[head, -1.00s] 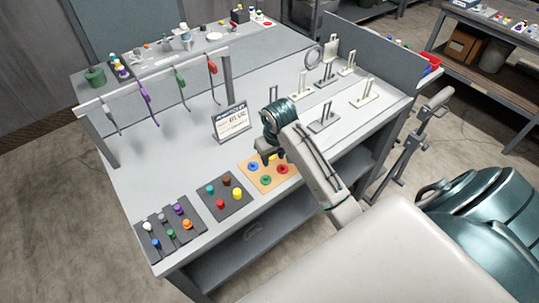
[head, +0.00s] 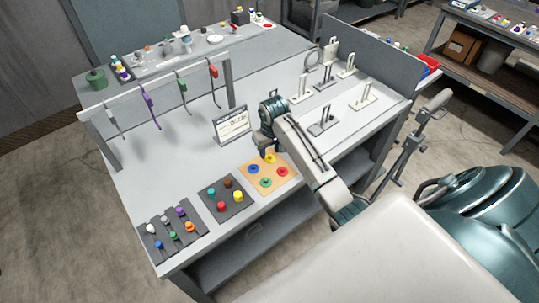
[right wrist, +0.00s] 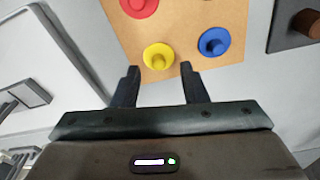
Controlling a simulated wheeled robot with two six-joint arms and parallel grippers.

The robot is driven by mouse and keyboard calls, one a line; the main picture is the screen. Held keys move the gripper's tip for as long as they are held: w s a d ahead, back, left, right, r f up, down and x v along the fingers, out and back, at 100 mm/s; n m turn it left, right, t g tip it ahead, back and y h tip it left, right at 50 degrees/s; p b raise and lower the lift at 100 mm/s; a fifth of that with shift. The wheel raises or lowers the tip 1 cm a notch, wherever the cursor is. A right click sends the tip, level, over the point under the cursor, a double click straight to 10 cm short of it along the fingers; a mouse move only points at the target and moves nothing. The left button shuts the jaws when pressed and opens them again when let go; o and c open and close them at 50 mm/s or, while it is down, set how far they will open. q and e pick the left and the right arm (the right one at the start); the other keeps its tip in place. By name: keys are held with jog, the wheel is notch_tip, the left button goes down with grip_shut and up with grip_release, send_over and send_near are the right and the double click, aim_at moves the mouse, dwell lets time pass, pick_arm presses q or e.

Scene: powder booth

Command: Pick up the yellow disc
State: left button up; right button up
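The yellow disc (head: 270,158) lies at the far corner of a tan board (head: 251,181) on the bench. It has a raised round knob in the middle. My right gripper (head: 268,147) is just behind it, low over the bench. In the right wrist view the yellow disc (right wrist: 158,57) is just beyond the fingertips, lined up with the gap between the fingers. The right gripper (right wrist: 159,72) is open and empty. My left gripper is not in view.
A blue disc (head: 253,169), green disc (head: 266,182) and red disc (head: 283,171) share the board. A sign (head: 232,125) stands to its left. A dark tray of knobs (head: 236,208) is to the lower left. Grey stands (head: 322,124) are to the right.

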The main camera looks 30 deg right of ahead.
aim_at(270, 157)
jog(key=shift+w+d+f, duration=0.1)
jog(key=shift+f, duration=0.85)
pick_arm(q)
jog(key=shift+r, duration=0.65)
pick_arm(e)
jog(key=shift+f, duration=0.3)
jog(key=c, duration=0.6)
